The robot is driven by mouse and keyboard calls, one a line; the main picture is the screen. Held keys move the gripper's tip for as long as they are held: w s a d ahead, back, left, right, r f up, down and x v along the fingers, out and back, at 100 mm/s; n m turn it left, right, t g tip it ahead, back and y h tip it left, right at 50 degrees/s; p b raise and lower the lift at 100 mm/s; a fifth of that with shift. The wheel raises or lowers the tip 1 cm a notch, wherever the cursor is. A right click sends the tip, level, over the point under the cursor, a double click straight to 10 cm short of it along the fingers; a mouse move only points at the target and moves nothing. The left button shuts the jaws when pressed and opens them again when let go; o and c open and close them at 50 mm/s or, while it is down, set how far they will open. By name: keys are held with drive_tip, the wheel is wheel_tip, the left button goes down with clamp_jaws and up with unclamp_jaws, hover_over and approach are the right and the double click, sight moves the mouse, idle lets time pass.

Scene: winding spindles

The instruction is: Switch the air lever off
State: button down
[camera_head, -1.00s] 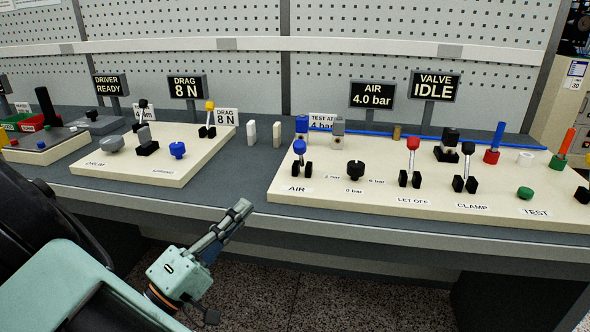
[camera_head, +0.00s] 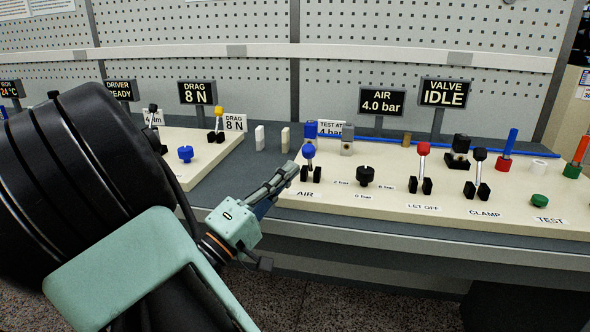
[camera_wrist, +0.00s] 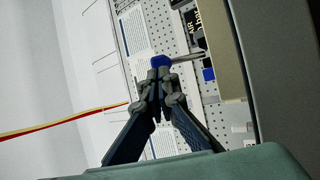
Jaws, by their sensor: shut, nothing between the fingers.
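The air lever (camera_head: 309,153) has a blue ball knob on a short stem between two black blocks, above the AIR label on the right cream panel (camera_head: 400,206). Its stem looks about upright in the head view. My gripper (camera_head: 291,170) is shut and empty, just left of the lever and a little below its knob. In the wrist view, the blue knob (camera_wrist: 161,61) shows just beyond my closed fingertips (camera_wrist: 158,84). I cannot tell whether they touch it. The AIR display (camera_head: 382,101) reads 4.0 bar.
Right of the air lever are a black knob (camera_head: 366,176), the red-topped LET OFF lever (camera_head: 423,150) and the black CLAMP lever (camera_head: 480,156). Blue and grey blocks (camera_head: 346,138) stand behind it. White blocks (camera_head: 260,137) stand on the bench to the left.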

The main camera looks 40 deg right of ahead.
sight(304, 154)
drive_tip(key=shift+x, duration=1.3)
drive_tip(key=shift+r, duration=0.1)
drive_tip(key=shift+d+r+y+p, duration=0.1)
drive_tip(key=shift+r+y+p, duration=0.15)
drive_tip(key=shift+p, duration=0.3)
